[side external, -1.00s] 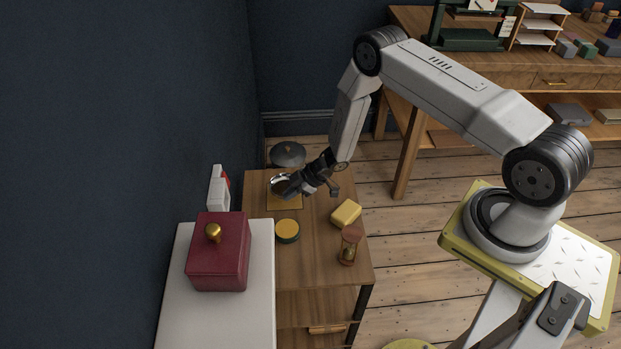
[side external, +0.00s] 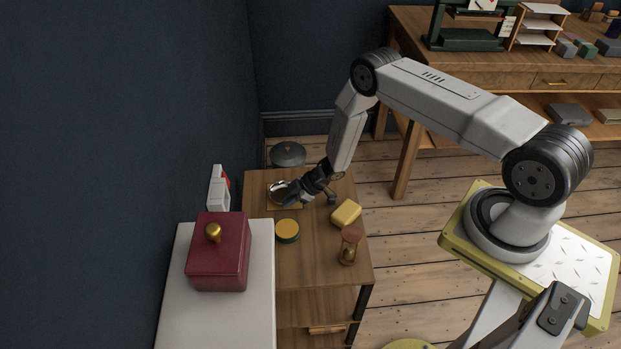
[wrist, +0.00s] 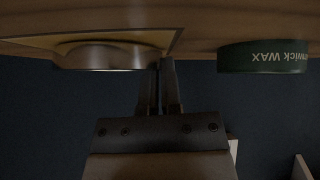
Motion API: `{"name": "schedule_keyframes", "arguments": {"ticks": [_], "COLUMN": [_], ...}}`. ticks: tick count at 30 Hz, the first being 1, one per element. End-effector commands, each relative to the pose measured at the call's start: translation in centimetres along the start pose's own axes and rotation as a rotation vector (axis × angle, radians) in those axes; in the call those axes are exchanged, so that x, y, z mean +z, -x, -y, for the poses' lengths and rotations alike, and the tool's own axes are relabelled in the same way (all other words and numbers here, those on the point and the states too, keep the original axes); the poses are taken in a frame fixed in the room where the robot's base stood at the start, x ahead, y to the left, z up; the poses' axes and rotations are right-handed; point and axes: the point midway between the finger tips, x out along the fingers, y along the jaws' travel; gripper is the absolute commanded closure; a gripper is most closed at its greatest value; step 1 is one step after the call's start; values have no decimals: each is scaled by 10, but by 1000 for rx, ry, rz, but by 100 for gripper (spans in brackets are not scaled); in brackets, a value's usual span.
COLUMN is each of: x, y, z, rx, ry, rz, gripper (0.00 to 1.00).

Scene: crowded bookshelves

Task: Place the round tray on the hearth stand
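The round tray (side external: 279,188) is a shallow, shiny silver disc over a yellow-brown square plate (side external: 294,206) on the wooden cabinet top. The plate may be the hearth stand; I cannot be sure. My gripper (side external: 293,197) is at the tray's right side. In the wrist view the tray (wrist: 105,57) looks level, very close to the plate; I cannot tell whether it touches. There my gripper's narrow fingers (wrist: 161,75) are close together at the tray's rim and appear shut on it. The fingers hide part of the rim.
A green wax tin (side external: 287,231) stands near the plate and shows in the wrist view (wrist: 262,57). A yellow block (side external: 346,213) and an hourglass (side external: 349,246) are to the right. A dark round lidded object (side external: 288,154) is behind. A red box (side external: 219,252) stands front left.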

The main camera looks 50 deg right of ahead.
Motion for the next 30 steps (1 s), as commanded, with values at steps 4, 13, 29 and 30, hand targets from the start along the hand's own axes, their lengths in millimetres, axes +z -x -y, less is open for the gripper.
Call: {"name": "schedule_keyframes", "arguments": {"ticks": [4, 13, 29, 30], "x": [0, 1, 0, -1], "y": [0, -1, 11, 14], "z": [0, 0, -1, -1], "rx": [1, 0, 1, 1], "ry": [1, 0, -1, 0], "rz": [-1, 0, 0, 0], "gripper": [100, 59, 59, 59]}}
